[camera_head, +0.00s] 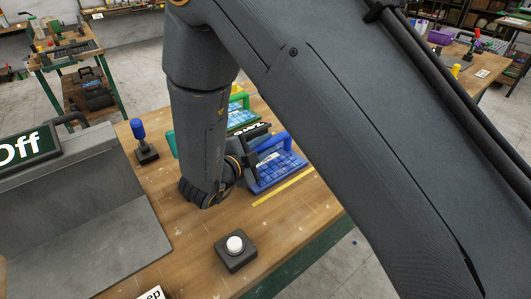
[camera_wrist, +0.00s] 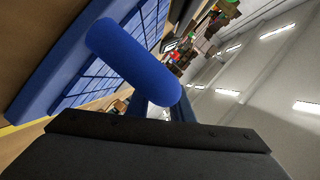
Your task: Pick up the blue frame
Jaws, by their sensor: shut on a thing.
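The blue frame (camera_head: 281,173) is a flat blue tray with a grid of blue tiles and a raised blue handle at its back edge. In the head view it is on or just above the wooden table, right of my wrist; I cannot tell if it touches the table. My gripper (camera_head: 256,164) is at its left side, partly hidden by my arm. In the wrist view the frame's blue handle (camera_wrist: 135,62) is close up, right at my gripper (camera_wrist: 158,128), which is shut on it. The tiled face lies behind the handle, tilted in this view.
A green frame (camera_head: 242,116) lies behind the blue one, partly covered by my arm. A blue joystick (camera_head: 141,140) and a white button on a black box (camera_head: 236,247) stand on the wooden table (camera_head: 190,242). A grey machine marked "Off" (camera_head: 60,195) fills the left.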

